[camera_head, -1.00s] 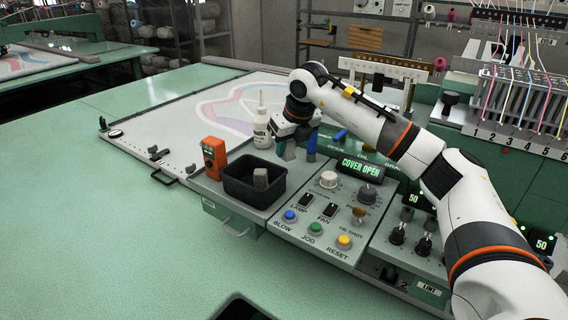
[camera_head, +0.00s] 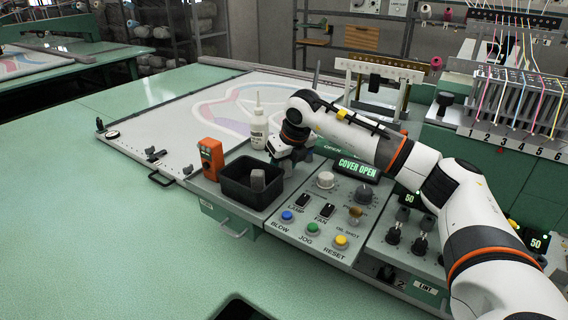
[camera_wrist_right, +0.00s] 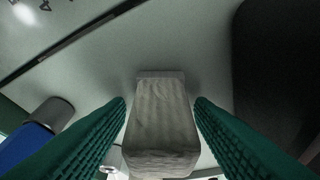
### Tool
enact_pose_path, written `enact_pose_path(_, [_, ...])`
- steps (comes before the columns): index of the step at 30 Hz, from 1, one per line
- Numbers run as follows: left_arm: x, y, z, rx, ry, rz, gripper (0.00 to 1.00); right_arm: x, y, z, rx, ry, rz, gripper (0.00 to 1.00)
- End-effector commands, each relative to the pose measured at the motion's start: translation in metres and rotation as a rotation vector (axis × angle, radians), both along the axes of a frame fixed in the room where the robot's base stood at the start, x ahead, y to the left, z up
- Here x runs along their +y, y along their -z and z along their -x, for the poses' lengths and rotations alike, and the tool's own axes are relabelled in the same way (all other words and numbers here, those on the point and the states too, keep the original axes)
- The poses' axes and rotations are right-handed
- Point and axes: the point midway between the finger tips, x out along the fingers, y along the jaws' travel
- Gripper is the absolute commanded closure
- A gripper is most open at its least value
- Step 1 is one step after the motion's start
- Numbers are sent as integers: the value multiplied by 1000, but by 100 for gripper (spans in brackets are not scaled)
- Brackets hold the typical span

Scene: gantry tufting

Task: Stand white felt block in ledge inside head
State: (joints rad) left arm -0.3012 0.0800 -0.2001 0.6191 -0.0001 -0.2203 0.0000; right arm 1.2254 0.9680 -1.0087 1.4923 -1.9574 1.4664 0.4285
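My right gripper (camera_head: 284,168) reaches down just right of the black tray on the console, and its fingertips are mostly hidden in the head view. In the right wrist view, a pale grey-white block (camera_wrist_right: 160,125), seemingly the white felt block, stands between the green ribbed fingers of my right gripper (camera_wrist_right: 160,105). A narrow gap shows on each side, so the fingers look open around it, not closed on it. The head view does not show this block clearly. The ledge inside the head cannot be made out. My left gripper is not in view.
The black tray (camera_head: 234,195) holds a grey block (camera_head: 258,180). An orange device (camera_head: 211,158) and a white bottle (camera_head: 258,125) stand nearby. A blue item with a grey end (camera_wrist_right: 40,125) lies left of the gripper. Knobs, buttons and a "COVER OPEN" display (camera_head: 358,168) fill the console.

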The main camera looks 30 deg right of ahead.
Motion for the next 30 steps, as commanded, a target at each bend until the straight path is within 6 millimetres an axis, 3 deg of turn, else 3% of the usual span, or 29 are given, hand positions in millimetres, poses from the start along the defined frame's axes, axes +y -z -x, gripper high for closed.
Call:
enact_pose_path(11, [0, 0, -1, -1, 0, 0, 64, 0, -12, 3, -2, 0, 0, 52])
enact_pose_path(24, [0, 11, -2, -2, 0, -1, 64, 0, -94, 37, -3, -1, -1, 52])
enact_pose_path(30, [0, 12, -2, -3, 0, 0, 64, 0, -112, 44, -2, 0, 0, 52])
